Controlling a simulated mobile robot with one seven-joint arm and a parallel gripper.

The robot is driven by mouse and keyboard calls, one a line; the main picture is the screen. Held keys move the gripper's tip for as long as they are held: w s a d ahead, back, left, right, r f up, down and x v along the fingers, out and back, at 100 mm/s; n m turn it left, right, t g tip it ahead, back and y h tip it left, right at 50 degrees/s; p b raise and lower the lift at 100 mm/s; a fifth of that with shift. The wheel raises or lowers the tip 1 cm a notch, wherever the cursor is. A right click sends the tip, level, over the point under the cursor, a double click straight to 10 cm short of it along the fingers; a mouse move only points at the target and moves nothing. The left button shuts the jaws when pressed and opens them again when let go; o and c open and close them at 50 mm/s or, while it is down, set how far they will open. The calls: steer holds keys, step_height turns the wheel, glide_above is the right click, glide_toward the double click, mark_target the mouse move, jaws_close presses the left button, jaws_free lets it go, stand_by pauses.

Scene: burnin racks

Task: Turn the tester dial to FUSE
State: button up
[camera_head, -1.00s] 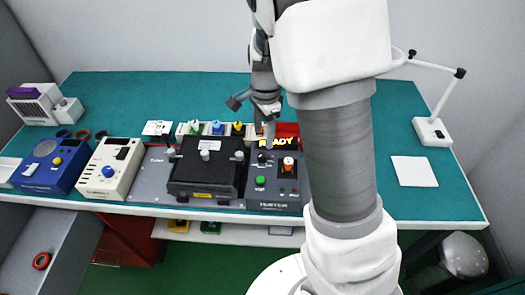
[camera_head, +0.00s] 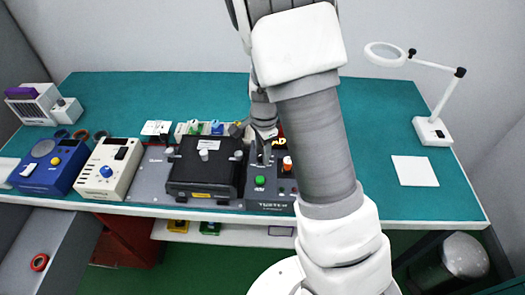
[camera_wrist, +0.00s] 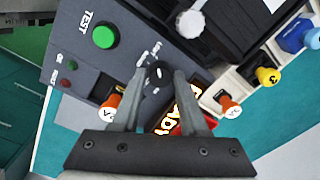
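The tester (camera_head: 268,205) is a dark grey box at the front of the bench, with a green TEST button (camera_wrist: 104,36) and a lit READY display (camera_wrist: 180,112). The display is partly hidden by my arm in the head view. My gripper (camera_wrist: 162,76) points down over the tester panel, and its fingers are apart. A small black dial (camera_wrist: 157,71) with white lettering around it shows between the fingertips. Contact with it cannot be told, and its setting is too small to read. In the head view my gripper (camera_head: 262,158) is above the tester, behind the green button.
An orange-topped plug (camera_wrist: 110,106) stands on the tester close to one finger. A black lidded fixture (camera_head: 204,170) adjoins the tester on the left. Coloured plugs stand in a rack behind. A white meter (camera_head: 110,170) and blue meter (camera_head: 50,165) are farther left.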

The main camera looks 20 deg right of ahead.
jaws_close()
steer(key=shift+n, duration=0.3)
steer(key=n+b, duration=0.2)
steer(key=n, duration=0.1)
steer(key=shift+f+n, duration=0.1)
steer(key=shift+n, duration=0.3)
steer(key=n+b, duration=0.1)
steer(key=n, duration=0.2)
steer(key=shift+w+n, duration=0.1)
steer(key=shift+n, duration=0.2)
steer(key=n+b, duration=0.1)
steer(key=n, duration=0.3)
steer(key=shift+n+g+b, duration=0.3)
steer(key=shift+n+b, duration=0.15)
steer(key=shift+n, duration=1.45)
